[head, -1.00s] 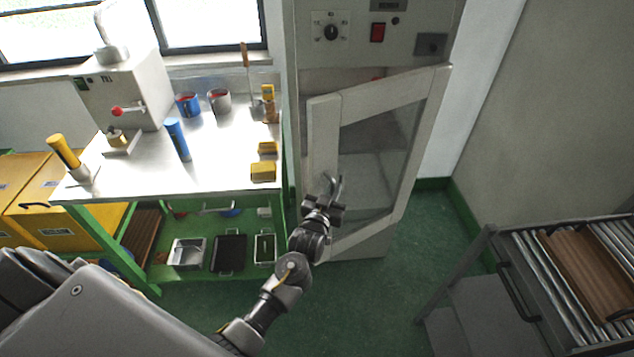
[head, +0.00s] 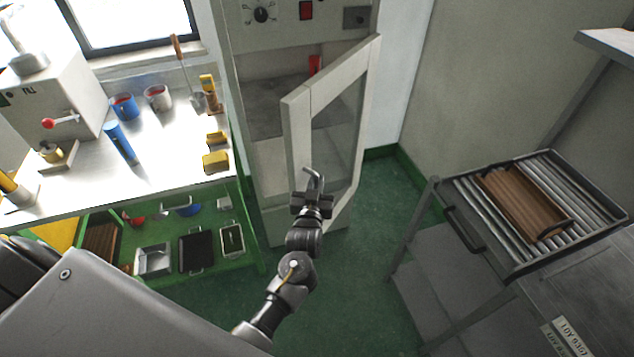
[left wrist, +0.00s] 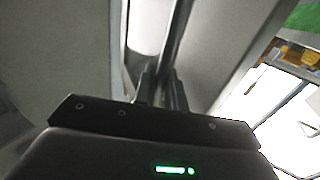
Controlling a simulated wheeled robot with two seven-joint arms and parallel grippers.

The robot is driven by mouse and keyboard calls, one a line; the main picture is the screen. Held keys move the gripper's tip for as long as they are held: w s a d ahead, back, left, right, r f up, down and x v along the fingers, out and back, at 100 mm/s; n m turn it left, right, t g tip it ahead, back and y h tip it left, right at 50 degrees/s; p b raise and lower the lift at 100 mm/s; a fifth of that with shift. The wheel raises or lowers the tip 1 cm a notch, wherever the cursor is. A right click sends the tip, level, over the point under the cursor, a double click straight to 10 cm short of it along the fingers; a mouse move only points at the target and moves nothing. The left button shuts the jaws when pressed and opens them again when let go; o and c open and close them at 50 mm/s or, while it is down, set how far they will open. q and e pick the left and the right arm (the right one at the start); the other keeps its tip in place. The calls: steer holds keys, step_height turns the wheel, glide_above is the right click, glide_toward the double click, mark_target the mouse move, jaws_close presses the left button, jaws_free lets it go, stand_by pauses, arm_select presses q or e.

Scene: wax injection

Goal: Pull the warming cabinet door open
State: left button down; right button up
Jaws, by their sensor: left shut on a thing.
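The warming cabinet (head: 252,155) stands behind the workbench's right end. Its pale framed door (head: 297,140) with a glass pane (head: 335,135) is swung partly open, hinged on the right, and the cabinet's inside shows to its left. My left gripper (head: 312,192) is at the door's free edge, shut on the door handle (head: 314,178). In the left wrist view the fingers (left wrist: 162,88) close around the dark handle bar, close to the pale door frame. The fingertips' exact contact is hard to see. My right gripper is in neither view.
A steel-topped green workbench (head: 160,185) with cups, a blue cylinder and yellow blocks stands at left. A roller cart (head: 478,215) carrying a brown tray (head: 520,200) stands at right. Green floor (head: 365,265) is clear between them. A red object (head: 314,66) shows inside the cabinet.

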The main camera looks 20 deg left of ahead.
arm_select(q)
steer(key=c, duration=1.8)
jaws_free()
steer(key=shift+w, duration=0.1)
